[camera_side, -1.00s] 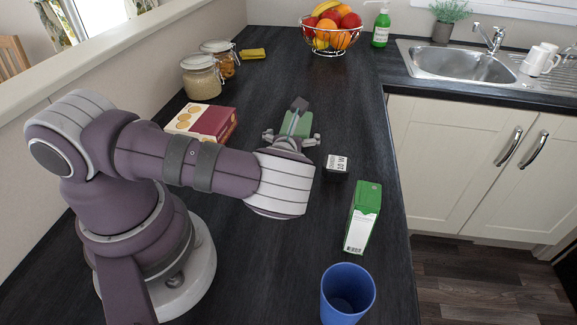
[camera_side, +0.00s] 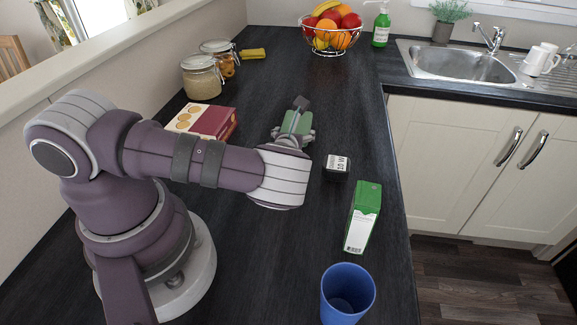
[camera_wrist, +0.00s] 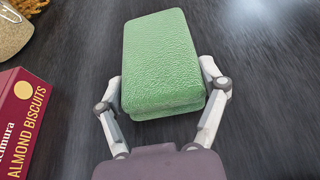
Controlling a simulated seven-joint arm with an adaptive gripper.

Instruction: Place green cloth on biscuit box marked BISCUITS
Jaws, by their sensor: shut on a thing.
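The green cloth (camera_wrist: 160,55) looks like a thick folded pad with a textured surface. In the side view the cloth (camera_side: 297,121) is on the dark worktop, partly hidden by my gripper (camera_side: 293,133). In the wrist view my gripper (camera_wrist: 165,95) is shut on the cloth, one finger against each long side. I cannot tell whether the cloth is clear of the worktop. The biscuit box (camera_side: 212,120), dark red and cream, lies to the left of my gripper. In the wrist view the box (camera_wrist: 22,125) reads "ALMOND BISCUITS" at the left edge.
Two glass jars (camera_side: 201,78) and a yellow cloth (camera_side: 253,54) are behind the box. A fruit bowl (camera_side: 333,38) is at the back.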

